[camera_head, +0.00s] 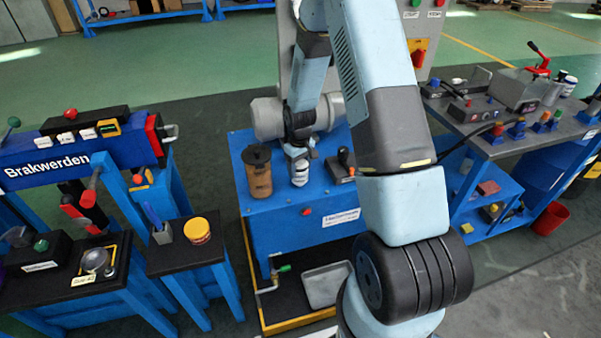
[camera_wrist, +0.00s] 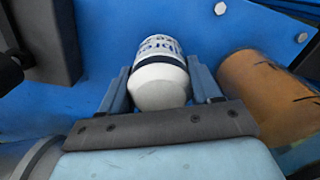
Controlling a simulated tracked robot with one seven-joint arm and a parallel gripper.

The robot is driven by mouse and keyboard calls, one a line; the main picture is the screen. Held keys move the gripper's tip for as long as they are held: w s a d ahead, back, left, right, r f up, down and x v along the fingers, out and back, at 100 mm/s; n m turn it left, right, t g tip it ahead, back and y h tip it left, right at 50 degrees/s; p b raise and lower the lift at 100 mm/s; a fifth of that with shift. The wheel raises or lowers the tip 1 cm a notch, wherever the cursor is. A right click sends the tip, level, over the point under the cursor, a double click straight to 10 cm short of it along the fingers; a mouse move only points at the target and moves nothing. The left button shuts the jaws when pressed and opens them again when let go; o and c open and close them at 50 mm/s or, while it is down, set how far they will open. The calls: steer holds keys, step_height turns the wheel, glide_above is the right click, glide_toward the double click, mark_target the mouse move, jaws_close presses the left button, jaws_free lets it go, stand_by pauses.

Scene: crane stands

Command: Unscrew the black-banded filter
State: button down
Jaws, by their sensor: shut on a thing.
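The black-banded filter (camera_wrist: 160,72) is a white canister with blue lettering and a dark band. In the wrist view it stands between the two fingers of my gripper (camera_wrist: 160,92), one finger against each side. In the head view the white filter (camera_head: 300,172) shows on top of the blue unit (camera_head: 262,213), below the end of my arm. My gripper (camera_head: 299,152) is shut on it from above and behind. The filter's lower end and its seat are hard to make out.
A brown canister with a black cap (camera_head: 258,172) stands close left of the filter; it also shows in the wrist view (camera_wrist: 262,95). A black lever block (camera_head: 342,166) is close on the right. A grey tray (camera_head: 326,285) lies below. Tool benches stand on both sides.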

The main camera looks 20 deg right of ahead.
steer(key=shift+n, duration=0.5)
steer(key=n, duration=0.4)
steer(key=shift+n, duration=0.4)
steer(key=shift+n, duration=0.4)
steer(key=n, duration=0.4)
steer(key=shift+n, duration=0.3)
steer(key=shift+n, duration=2.5)
